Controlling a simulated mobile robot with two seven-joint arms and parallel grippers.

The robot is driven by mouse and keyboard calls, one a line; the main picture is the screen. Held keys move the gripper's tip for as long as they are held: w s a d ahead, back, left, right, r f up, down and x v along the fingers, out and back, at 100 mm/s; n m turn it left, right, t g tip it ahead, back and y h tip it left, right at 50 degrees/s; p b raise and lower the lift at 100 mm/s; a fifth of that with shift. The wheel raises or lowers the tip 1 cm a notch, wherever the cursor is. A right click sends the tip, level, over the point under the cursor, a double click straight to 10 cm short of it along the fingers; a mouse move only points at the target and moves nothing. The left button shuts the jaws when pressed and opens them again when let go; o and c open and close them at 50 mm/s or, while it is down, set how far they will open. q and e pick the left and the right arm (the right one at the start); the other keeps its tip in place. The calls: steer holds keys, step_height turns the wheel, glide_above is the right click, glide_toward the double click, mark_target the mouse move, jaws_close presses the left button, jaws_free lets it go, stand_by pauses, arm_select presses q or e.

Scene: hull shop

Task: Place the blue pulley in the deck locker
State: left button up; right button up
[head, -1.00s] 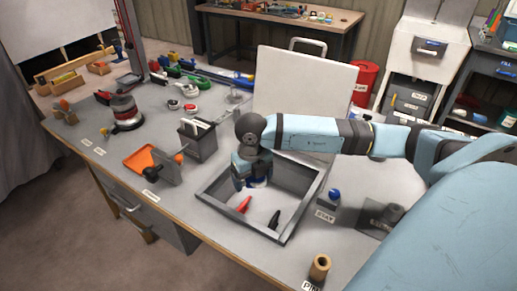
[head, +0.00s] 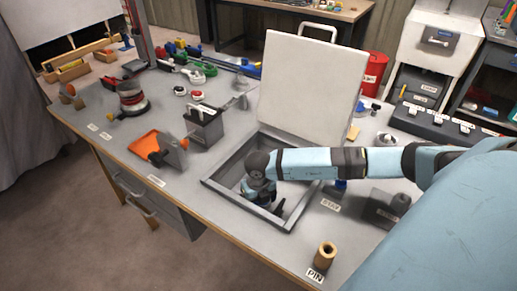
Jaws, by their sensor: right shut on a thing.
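The deck locker (head: 238,211) is the open grey box in the middle of the bench, with its pale lid (head: 312,85) standing up at the back. My right gripper (head: 258,193) points down inside the locker, near its middle, and is shut. The blue pulley is hidden under the gripper and wrist now; a dark blue piece showed at the fingers earlier. A dark item (head: 278,207) lies on the locker floor beside the gripper. My left gripper is out of view.
A red bin (head: 374,72) stands behind the bench.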

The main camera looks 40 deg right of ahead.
step_height(320, 180, down, 3)
steer(key=shift+f, duration=0.15)
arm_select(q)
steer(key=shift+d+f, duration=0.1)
arm_select(e)
steer(key=shift+f, duration=0.2)
steer(key=o, duration=0.8)
steer(key=shift+c, duration=0.2)
steer(key=shift+r, duration=0.6)
step_height(320, 180, up, 10)
steer(key=shift+r+p, duration=0.25)
steer(key=shift+p, duration=0.15)
steer(key=shift+r, duration=0.4)
